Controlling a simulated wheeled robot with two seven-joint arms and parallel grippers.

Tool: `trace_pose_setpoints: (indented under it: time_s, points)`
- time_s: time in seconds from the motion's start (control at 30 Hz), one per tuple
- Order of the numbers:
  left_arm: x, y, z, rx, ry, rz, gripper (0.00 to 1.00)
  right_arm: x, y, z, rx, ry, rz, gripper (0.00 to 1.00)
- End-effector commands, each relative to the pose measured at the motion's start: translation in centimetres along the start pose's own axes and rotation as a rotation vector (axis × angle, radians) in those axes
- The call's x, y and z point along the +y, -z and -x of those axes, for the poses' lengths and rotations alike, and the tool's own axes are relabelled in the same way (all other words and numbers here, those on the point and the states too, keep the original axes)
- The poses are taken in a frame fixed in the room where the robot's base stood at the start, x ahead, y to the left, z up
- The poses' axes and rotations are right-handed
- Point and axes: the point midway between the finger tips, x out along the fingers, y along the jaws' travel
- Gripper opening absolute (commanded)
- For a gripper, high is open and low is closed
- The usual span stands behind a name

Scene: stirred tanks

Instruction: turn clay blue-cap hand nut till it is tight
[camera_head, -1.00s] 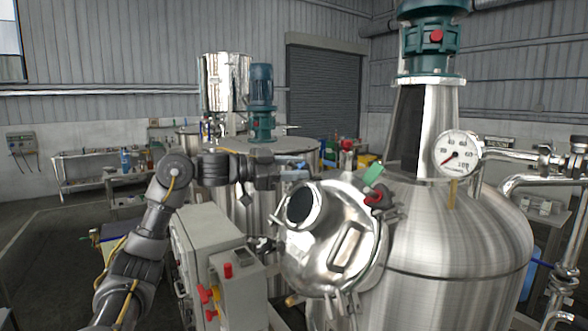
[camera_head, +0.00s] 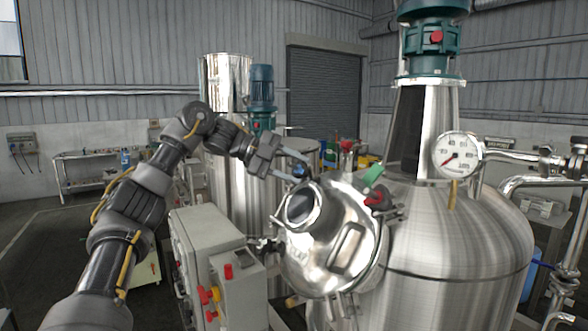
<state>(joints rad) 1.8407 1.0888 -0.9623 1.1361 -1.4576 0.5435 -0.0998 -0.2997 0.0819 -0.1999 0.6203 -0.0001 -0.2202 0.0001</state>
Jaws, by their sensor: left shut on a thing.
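The blue-cap hand nut (camera_head: 299,171) sits at the upper left rim of the round steel manway lid (camera_head: 318,262) on the tank's shoulder. My left gripper (camera_head: 294,167) reaches in from the upper left, tilted down to the right, and its fingers are shut on the nut. The fingers partly cover the nut, so its clay-coloured part and its thread are hard to make out. My right gripper is out of view.
A red-capped hand nut (camera_head: 376,198) and a green piece (camera_head: 373,175) sit at the lid's upper right rim. A grey control box (camera_head: 207,236) with red and yellow knobs stands left of the lid, below my arm. A pressure gauge (camera_head: 458,154) is on the tank at right.

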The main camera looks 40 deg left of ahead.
Motion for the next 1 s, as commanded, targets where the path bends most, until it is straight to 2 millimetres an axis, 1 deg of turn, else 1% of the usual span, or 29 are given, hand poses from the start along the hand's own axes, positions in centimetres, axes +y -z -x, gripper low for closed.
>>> trace_pose_setpoints:
  time_s: [0.03,0.5,0.7,1.0]
  points:
    - [-0.31,0.16,0.12,-0.002,-0.017,-0.036,0.19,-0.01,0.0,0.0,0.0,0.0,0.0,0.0]
    - [-0.3,0.14,-0.02,-0.002,-0.199,-0.323,0.19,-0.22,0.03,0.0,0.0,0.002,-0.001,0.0]
    - [-0.25,0.12,-0.08,-0.001,-0.248,-0.4,0.19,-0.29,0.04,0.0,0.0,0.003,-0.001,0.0]
    - [-0.11,0.06,-0.15,0.001,-0.281,-0.447,0.19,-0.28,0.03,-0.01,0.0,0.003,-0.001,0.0]
